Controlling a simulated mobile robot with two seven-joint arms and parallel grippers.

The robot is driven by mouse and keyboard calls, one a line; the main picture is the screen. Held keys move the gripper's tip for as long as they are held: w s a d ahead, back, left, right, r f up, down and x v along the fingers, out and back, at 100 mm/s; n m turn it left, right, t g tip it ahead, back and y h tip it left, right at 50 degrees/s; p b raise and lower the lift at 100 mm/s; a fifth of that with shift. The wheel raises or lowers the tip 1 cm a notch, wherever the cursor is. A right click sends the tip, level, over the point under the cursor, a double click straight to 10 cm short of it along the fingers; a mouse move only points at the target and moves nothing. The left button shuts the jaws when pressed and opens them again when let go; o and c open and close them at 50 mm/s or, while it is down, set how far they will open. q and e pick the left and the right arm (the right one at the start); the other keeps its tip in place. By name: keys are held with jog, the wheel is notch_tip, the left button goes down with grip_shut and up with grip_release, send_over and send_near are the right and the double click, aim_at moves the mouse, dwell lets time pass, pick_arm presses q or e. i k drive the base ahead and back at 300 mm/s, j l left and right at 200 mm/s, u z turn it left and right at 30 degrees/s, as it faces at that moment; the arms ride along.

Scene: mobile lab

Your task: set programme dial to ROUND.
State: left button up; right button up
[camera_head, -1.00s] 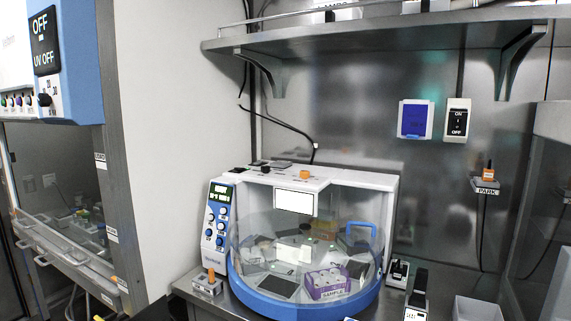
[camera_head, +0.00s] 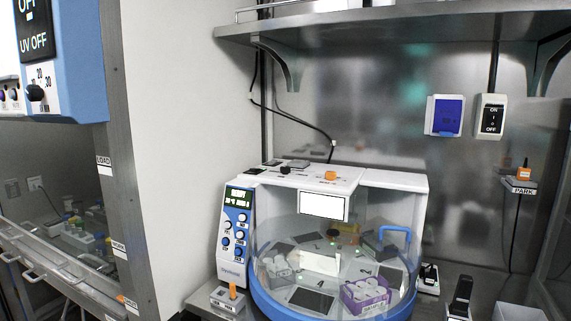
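A white benchtop machine (camera_head: 393,181) with a clear domed front and a blue base rim stands on the bench. Its left control panel (camera_head: 236,238) has a lit green display (camera_head: 238,197) and several blue knobs (camera_head: 241,218). On its top are a black knob (camera_head: 285,170) and an orange knob (camera_head: 330,176). The lettering by these knobs is too small to read, so I cannot tell which is the programme dial or where it points. Neither of my grippers is in view.
A purple sample rack (camera_head: 364,297) sits inside the dome, near a blue handle (camera_head: 396,232). A small box with an orange lever (camera_head: 229,298) stands at the machine's front left. A steel shelf (camera_head: 390,24) hangs above. A blue cabinet (camera_head: 82,60) is at left.

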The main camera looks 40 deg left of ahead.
aim_at(284, 170)
jog(key=j, duration=0.65)
jog(key=k+j, duration=0.1)
jog(key=j, duration=0.5)
jog(key=z, duration=0.05)
